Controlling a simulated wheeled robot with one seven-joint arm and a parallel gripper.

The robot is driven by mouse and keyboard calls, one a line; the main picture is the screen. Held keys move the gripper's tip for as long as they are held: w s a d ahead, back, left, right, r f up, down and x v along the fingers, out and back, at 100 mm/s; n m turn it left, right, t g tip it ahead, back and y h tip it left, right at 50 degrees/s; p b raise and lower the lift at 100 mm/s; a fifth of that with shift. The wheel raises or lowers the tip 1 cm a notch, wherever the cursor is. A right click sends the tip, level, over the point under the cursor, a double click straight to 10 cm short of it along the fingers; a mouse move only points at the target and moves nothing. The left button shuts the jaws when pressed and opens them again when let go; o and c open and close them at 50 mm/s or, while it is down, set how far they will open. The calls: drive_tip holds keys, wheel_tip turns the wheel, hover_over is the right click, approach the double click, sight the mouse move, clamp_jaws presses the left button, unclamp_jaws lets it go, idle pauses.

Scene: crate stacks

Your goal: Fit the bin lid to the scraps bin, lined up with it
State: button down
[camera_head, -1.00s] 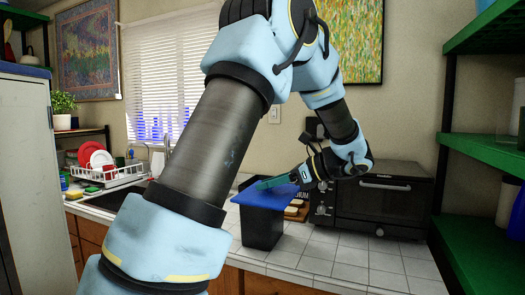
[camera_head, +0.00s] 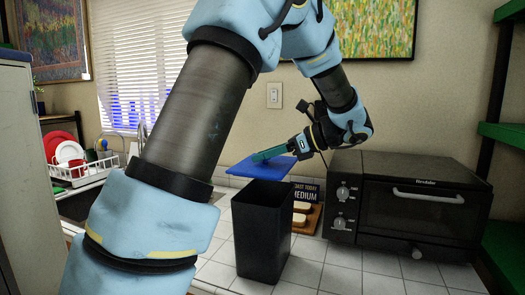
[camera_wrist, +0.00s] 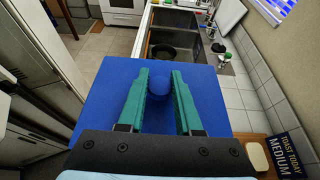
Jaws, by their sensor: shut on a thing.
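The scraps bin (camera_head: 262,238) is a tall black open-topped bin upright on the tiled counter. The bin lid (camera_head: 242,168) is a flat blue square with a round knob. In the head view it shows level, above and behind the bin's rim, leaving the bin's mouth uncovered. My gripper (camera_head: 266,155) is shut on the lid's knob. In the wrist view my teal fingers (camera_wrist: 160,90) stand either side of the knob, and the blue lid (camera_wrist: 107,90) spreads around them. The bin is not visible in the wrist view.
A black toaster oven (camera_head: 415,205) stands right of the bin. A board with bread (camera_head: 302,213) and a "MEDIUM" sign (camera_head: 306,192) lie behind it. A dish rack (camera_head: 80,172) stands at left. Free tiles (camera_head: 335,278) lie in front.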

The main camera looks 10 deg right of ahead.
drive_tip(key=shift+r+p, duration=0.15)
drive_tip(key=shift+p, duration=0.3)
wheel_tip(320, 180, down, 7)
drive_tip(key=b, duration=0.2)
drive_tip(key=shift+r, duration=0.15)
idle(0.4)
idle(0.7)
drive_tip(key=shift+p, duration=0.4)
idle(0.7)
drive_tip(key=shift+c, duration=0.2)
unclamp_jaws()
idle(0.5)
